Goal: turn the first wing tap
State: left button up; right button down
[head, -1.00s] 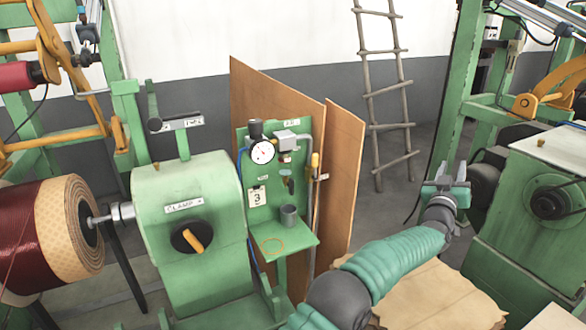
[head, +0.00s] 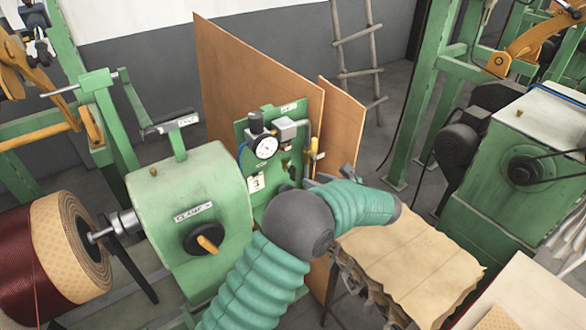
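The green panel (head: 243,133) carries a round white gauge (head: 266,147), grey fittings (head: 287,128) and a tag marked 3 (head: 257,183). I cannot pick out the wing tap for certain; small fittings on the lower panel are partly hidden by my arm. My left arm comes up from the bottom in a green sleeve and bends in front of the panel. My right gripper is out of view.
A green machine with a black knob and yellow lever (head: 207,243), labelled CLAMP, stands left of the panel. A wound coil (head: 45,258) is at far left. Brown boards (head: 240,70) stand behind the panel. Stacked brown sheets (head: 410,262) lie at right.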

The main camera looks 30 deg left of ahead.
aim_at(295, 173)
pick_arm(q)
jog(key=p+x, duration=0.2)
jog(key=x, duration=1)
jog(key=shift+s+a, duration=0.1)
jog(key=shift+a, duration=0.05)
jog(key=shift+d+r, duration=0.2)
jog(key=shift+d, duration=0.15)
jog(key=shift+c, duration=0.4)
jog(key=shift+d, duration=0.15)
jog(key=c, duration=0.5)
jog(key=shift+s, duration=0.1)
grip_shut()
jog(key=shift+r, duration=0.1)
